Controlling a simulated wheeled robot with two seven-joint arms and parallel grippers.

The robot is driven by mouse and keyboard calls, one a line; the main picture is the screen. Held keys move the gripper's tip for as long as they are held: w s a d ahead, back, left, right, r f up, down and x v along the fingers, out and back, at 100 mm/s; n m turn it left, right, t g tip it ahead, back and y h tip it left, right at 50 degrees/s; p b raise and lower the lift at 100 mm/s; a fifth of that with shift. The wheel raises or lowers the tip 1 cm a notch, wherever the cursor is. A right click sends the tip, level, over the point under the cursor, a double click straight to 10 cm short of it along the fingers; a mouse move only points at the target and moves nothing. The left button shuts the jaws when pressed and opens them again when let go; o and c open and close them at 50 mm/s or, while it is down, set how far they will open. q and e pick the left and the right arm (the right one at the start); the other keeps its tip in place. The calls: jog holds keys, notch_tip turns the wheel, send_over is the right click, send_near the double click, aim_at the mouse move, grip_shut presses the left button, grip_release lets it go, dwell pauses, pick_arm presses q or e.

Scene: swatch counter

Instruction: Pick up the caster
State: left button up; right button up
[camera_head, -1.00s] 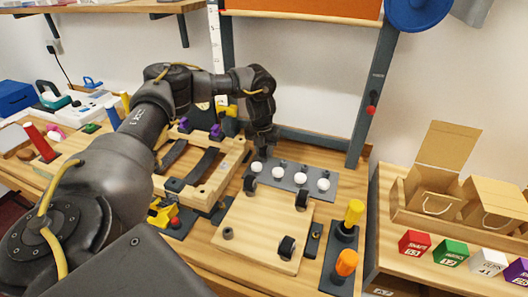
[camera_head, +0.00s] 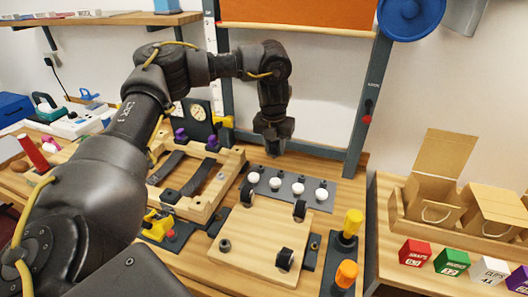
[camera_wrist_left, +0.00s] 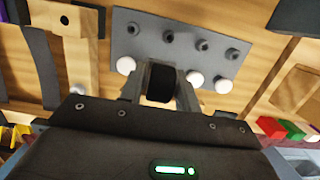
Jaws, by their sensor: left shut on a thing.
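The caster (camera_wrist_left: 160,86), a black wheel, sits between the two grey fingers of my left gripper in the left wrist view. My left gripper (camera_head: 273,146) is shut on it, above the back left part of the grey plate (camera_head: 310,183). In the head view the dark gripper largely hides the held caster. Other black casters stand on the wooden board: at its back left (camera_head: 247,194), back right (camera_head: 300,210) and front right (camera_head: 285,259). A small dark round fitting (camera_head: 225,245) shows at its front left. My right gripper is not in view.
The grey plate bears several white balls and grey posts. A wooden frame with dark straps (camera_head: 205,180) stands left of the board. Yellow (camera_head: 351,224) and orange (camera_head: 346,274) handled tools stand to the right. Cardboard boxes (camera_head: 435,195) and coloured blocks occupy the right table.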

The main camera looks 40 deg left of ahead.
pick_arm(q)
jog(key=s+d+r, duration=0.1)
jog(key=d+r, duration=0.2)
jog(key=d, duration=0.4)
jog(key=shift+s+b, duration=0.35)
jog(key=s+d+r+n+g, duration=0.1)
jog(key=s+d+n, duration=0.4)
jog(key=n, duration=0.9)
jog(key=s+d+r+n+g, duration=0.1)
jog(key=s+d+n, duration=0.3)
jog(key=n, duration=1)
jog(key=shift+s+d+r+n+g, duration=0.25)
jog(key=shift+s+d+n+g, duration=0.15)
jog(key=shift+g, duration=0.4)
